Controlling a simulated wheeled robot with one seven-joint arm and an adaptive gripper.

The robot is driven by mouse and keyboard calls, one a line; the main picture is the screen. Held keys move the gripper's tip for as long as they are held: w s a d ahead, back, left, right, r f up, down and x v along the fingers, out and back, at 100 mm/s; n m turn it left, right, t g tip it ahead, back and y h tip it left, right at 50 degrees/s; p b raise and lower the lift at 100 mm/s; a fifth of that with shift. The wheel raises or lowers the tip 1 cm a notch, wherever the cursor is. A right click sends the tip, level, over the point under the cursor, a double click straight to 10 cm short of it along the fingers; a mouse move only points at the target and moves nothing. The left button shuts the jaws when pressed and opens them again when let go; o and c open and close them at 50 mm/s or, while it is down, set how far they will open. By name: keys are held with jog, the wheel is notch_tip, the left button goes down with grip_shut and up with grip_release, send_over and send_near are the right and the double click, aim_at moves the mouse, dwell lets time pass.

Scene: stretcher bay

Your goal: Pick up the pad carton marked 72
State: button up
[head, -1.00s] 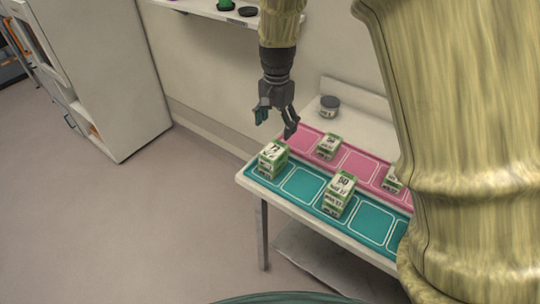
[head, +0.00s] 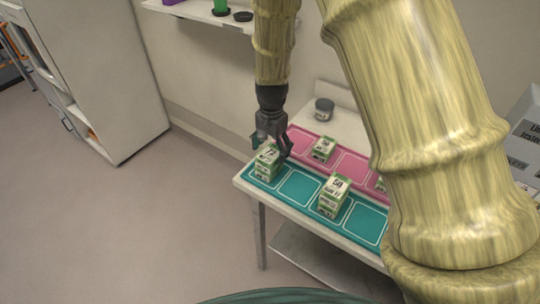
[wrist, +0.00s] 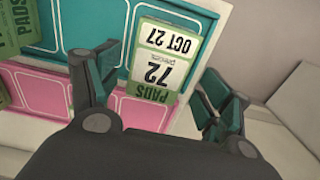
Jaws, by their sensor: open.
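The pad carton marked 72 (head: 267,161) is a green and white box at the left end of the teal tray (head: 297,187). In the wrist view its label (wrist: 163,60) reads PADS, 72 and OCT 27, upside down. My gripper (head: 271,151) is over this carton, pointing down, with fingers spread. In the wrist view the open fingers (wrist: 158,90) stand to the left and right of the carton, with gaps on both sides. I cannot tell how far the fingertips reach down beside it.
Another carton (head: 335,195) stands further right on the teal tray. The pink tray (head: 349,164) behind holds a carton (head: 322,149) and one partly hidden by my arm. A dark-lidded jar (head: 324,109) stands at the back. The wall shelf (head: 205,14) is above left.

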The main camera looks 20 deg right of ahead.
aim_at(272, 151)
jog(key=shift+s+d+f+p, duration=0.1)
jog(key=shift+f+p, duration=0.4)
jog(key=shift+f, duration=1)
jog(key=c, duration=1.2)
jog(key=shift+r, duration=0.15)
